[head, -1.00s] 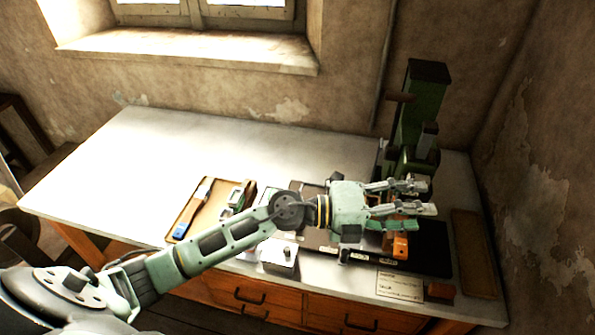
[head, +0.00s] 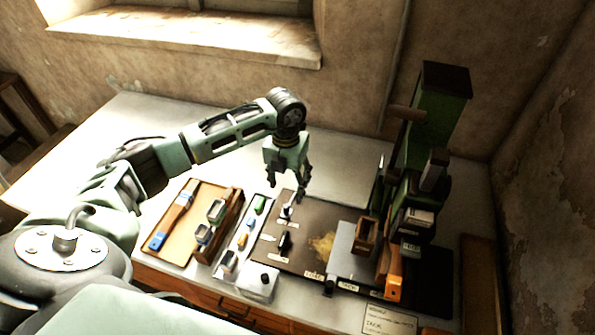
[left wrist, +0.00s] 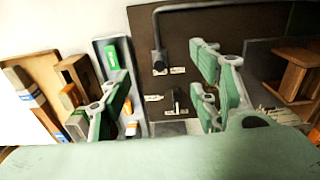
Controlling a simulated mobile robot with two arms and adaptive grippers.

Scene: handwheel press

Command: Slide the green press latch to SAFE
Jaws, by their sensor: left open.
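The green press (head: 440,105) stands upright at the back right of the bench. I cannot make out for certain which part is its latch, or any SAFE mark. A dark board (head: 268,255) left of the press carries small labels, a bent grey rod (left wrist: 158,52) and a small black lever (head: 285,241). My left gripper (head: 302,192) points down over the back of this board, open and empty. In the left wrist view its fingers (left wrist: 160,100) are spread wide, with the black lever (left wrist: 175,100) seen between them. My right gripper is not in view.
A wooden tray (head: 160,222) with a blue-ended brush and a grey narrow tray (head: 243,240) with small coloured pieces lie to the left. An orange block (head: 394,288) and a wooden block (head: 366,235) stand before the press. The bench's back left is clear.

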